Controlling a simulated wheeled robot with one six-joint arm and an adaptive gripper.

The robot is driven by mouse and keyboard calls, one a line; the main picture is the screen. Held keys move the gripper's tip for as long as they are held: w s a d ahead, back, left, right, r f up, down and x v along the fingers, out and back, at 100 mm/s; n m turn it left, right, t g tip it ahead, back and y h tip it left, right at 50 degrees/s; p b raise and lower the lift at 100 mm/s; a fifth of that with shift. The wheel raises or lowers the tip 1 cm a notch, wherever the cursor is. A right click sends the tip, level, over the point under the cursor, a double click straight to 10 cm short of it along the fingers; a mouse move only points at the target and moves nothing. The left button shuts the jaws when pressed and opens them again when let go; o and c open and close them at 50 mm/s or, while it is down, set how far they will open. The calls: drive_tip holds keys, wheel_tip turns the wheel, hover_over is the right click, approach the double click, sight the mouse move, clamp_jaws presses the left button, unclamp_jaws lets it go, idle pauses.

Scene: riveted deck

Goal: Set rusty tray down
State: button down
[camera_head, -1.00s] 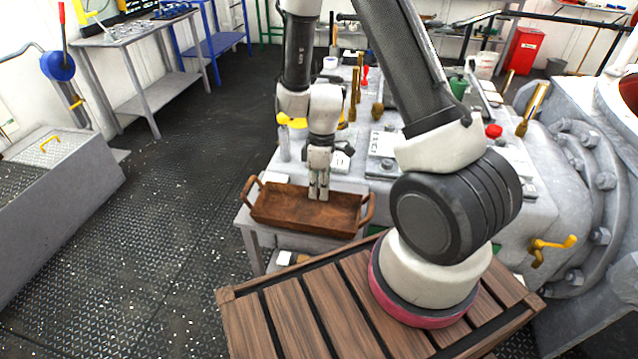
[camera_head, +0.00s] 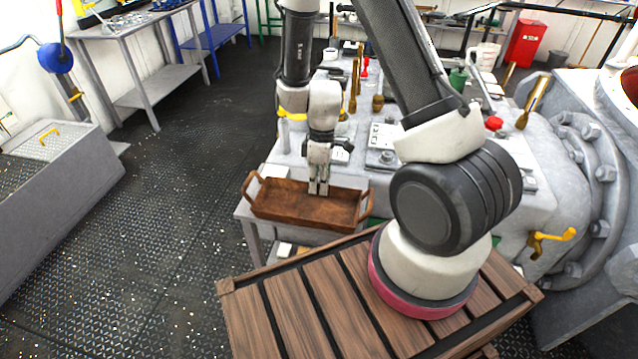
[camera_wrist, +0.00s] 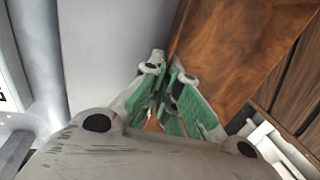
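The rusty tray (camera_head: 305,207) is a shallow brown rectangular tray with a loop handle at each end. It is level at the front left ledge of the grey machine bench, its near side by the ledge's front edge. I cannot tell whether its underside touches the ledge. My gripper (camera_head: 318,188) points down at the tray's far wall. In the wrist view, my gripper's green-padded fingers (camera_wrist: 172,80) are close together on the rim of the tray (camera_wrist: 225,45). The pinched part of the rim is mostly hidden by the fingers.
The grey bench ledge (camera_head: 243,213) shows left of the tray. Brass handles and fittings (camera_head: 377,103) stand behind it. My arm's base stands on a slatted wooden platform (camera_head: 300,310) in front. Open dark floor (camera_head: 170,220) lies to the left.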

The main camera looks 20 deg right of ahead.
drive_tip(key=shift+f, duration=0.1)
drive_tip(key=c, duration=1.6)
unclamp_jaws()
drive_tip(key=shift+o, duration=0.2)
drive_tip(key=v, duration=1.2)
drive_tip(key=s+d+r+m+t, duration=0.2)
drive_tip(key=s+r+m, duration=0.1)
drive_tip(key=s+r, duration=0.3)
drive_tip(key=s+d+r+m+t+h, duration=0.1)
drive_tip(key=s+d+r+m+t, duration=0.1)
drive_tip(key=s+r, duration=0.4)
drive_tip(key=s+d+r+m+t, duration=0.2)
drive_tip(key=s+d+r+m, duration=0.2)
drive_tip(key=r, duration=0.8)
drive_tip(key=shift+s+d+r+m+h, duration=0.15)
drive_tip(key=shift+s+r+m+h, duration=0.2)
drive_tip(key=shift+s+m, duration=0.65)
